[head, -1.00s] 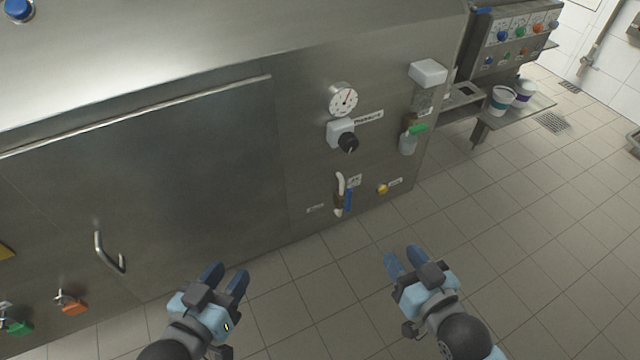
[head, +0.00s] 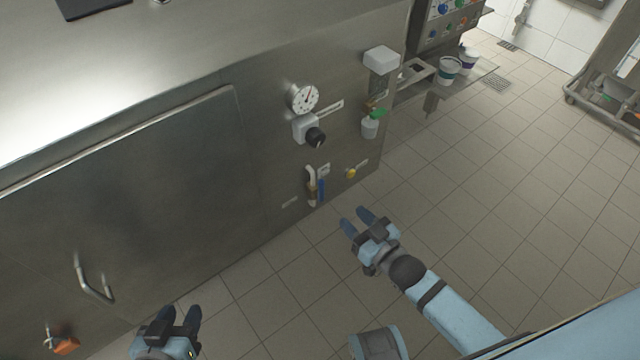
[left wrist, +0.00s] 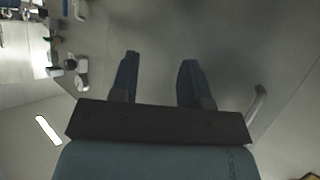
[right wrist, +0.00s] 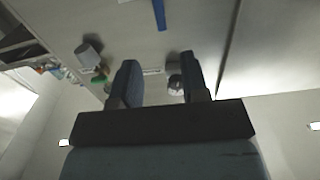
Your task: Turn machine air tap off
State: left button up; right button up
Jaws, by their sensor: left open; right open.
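A tap with a blue lever (head: 321,188) hangs beside a white bent pipe (head: 311,177) low on the machine's steel front. The lever points downward; the small label by it is too small to read. The blue lever also shows at the top of the right wrist view (right wrist: 159,14). My right gripper (head: 357,220) is open and empty, below and to the right of the tap, apart from it. My left gripper (head: 176,312) is open and empty at the lower left, in front of the machine, far from the tap.
A pressure gauge (head: 305,97) and black knob (head: 316,138) sit above the tap, with a yellow knob (head: 351,173) to its right. A door handle (head: 92,280) sticks out at left. The tiled floor (head: 480,220) is clear.

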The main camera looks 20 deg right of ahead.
aim_at(323, 187)
jog(key=b+x, duration=0.2)
jog(key=x, duration=1)
jog(key=shift+w+a, duration=0.15)
jog(key=shift+w, duration=0.1)
grip_shut()
